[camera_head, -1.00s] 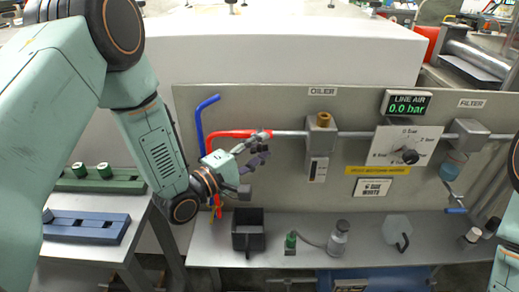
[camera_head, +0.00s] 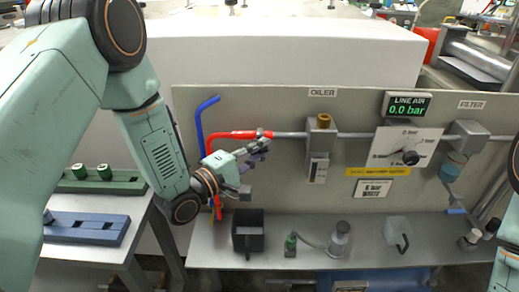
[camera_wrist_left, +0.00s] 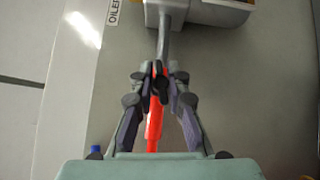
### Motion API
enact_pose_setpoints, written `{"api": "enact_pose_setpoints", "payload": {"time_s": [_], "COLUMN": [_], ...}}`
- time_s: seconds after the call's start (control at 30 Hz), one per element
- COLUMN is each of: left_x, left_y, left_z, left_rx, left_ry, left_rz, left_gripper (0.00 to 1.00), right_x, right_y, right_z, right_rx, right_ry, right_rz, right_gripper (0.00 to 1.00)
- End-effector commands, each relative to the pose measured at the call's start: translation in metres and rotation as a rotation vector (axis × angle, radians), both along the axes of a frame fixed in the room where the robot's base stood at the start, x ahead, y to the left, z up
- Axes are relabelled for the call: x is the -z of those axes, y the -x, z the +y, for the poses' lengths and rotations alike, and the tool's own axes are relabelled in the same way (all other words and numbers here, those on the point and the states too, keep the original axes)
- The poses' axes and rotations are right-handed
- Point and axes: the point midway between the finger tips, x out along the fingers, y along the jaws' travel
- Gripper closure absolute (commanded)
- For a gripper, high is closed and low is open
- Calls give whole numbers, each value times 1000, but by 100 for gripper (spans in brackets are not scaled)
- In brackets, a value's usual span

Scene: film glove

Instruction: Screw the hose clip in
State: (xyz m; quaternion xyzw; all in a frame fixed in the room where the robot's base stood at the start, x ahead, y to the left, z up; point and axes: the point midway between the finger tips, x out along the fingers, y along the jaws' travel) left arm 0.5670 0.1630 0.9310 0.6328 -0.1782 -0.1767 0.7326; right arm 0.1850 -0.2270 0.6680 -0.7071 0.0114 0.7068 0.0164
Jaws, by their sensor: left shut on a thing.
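The red hose (camera_head: 232,134) runs along the panel and meets the grey metal pipe (camera_head: 290,134) left of the oiler. A small clip (camera_head: 268,134) sits around the hose end; its screw is too small to make out. My left gripper (camera_head: 258,149) is just below the hose end, its fingers closed together there. In the left wrist view the fingertips (camera_wrist_left: 158,79) meet over the hose end on a small dark part, which looks like the clip; they partly hide it. The red hose (camera_wrist_left: 154,128) shows between the fingers. My right gripper is out of view.
The oiler (camera_head: 320,135) stands right of the hose end, with the pressure dial (camera_head: 408,146) and the display (camera_head: 407,105) reading 0.0 bar further right. A blue hose (camera_head: 199,125) is at the left. A black bin (camera_head: 247,232) and a small bottle (camera_head: 339,238) stand on the shelf.

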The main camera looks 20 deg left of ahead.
Motion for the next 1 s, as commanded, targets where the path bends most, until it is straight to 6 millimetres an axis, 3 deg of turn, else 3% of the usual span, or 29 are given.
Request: {"api": "enact_pose_setpoints", "payload": {"time_s": [0.53, 1.0], "left_x": [-2, 1], "left_y": [1, 1], "left_z": [-1, -1], "left_rx": [3, 2], "left_ry": [-238, -285], "left_rz": [72, 84], "left_gripper": [100, 100], "right_x": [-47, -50], "right_y": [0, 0], "right_z": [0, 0], "right_rx": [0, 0], "right_ry": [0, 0], "right_rz": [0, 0], "right_gripper": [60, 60]}}
